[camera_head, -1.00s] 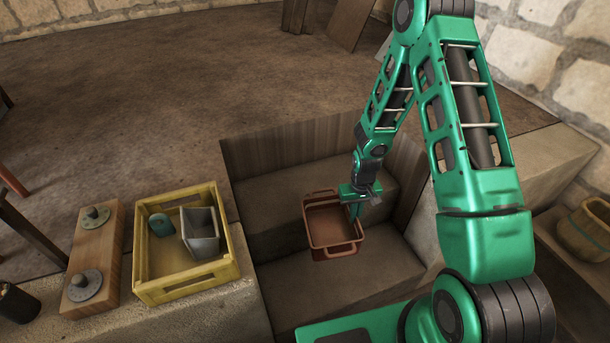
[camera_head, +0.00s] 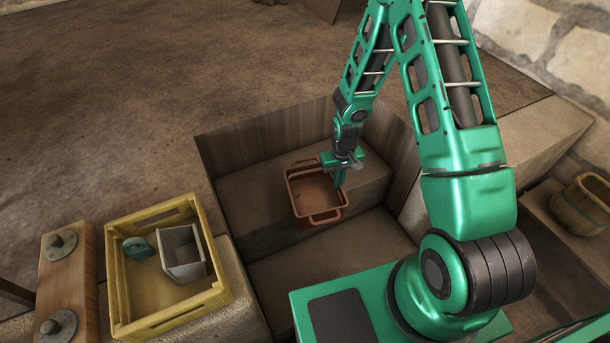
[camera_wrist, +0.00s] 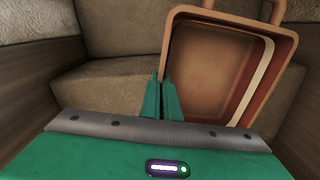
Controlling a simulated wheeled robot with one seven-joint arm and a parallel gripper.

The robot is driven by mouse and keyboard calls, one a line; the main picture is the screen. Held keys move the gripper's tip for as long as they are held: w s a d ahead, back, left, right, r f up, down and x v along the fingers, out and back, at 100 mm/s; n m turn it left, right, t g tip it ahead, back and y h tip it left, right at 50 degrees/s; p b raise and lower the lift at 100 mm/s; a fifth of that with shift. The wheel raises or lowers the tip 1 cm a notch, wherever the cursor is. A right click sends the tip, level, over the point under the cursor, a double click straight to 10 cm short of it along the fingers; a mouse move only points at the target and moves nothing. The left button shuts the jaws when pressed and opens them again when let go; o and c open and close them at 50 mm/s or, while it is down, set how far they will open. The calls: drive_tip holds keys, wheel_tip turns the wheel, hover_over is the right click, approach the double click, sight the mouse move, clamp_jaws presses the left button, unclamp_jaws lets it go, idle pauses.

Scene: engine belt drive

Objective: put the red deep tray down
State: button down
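The red deep tray (camera_head: 313,192) is an open reddish-brown box with a handle at each end. In the head view it is over the stepped pit, overlapping the front edge of the far step (camera_head: 260,200). My gripper (camera_head: 341,178) is at the tray's right side. In the wrist view, my two fingers (camera_wrist: 161,80) are close together on the near left wall of the tray (camera_wrist: 210,75), one on each side. The tray looks empty and roughly level. I cannot tell whether its underside touches the step.
A yellow crate (camera_head: 118,290) holding a grey bin (camera_head: 182,255) and a teal piece (camera_head: 138,247) stands on the left ledge. Beside it is a wooden block (camera_head: 67,285) with metal discs. A barrel-like pot (camera_head: 580,205) is at right. The lower step (camera_head: 315,265) is bare.

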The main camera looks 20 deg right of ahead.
drive_tip(key=w+a+r+m, duration=0.3)
drive_tip(key=a+r+m, duration=0.5)
drive_tip(key=a+m, duration=0.55)
drive_tip(key=m, duration=0.2)
hover_over(325, 182)
wheel_tip(325, 182, down, 6)
drive_tip(key=shift+s+a+f, duration=0.1)
drive_tip(key=shift+a+f, duration=0.05)
drive_tip(key=shift+f, duration=2.1)
drive_tip(key=c, duration=2)
unclamp_jaws()
drive_tip(key=shift+f, duration=0.1)
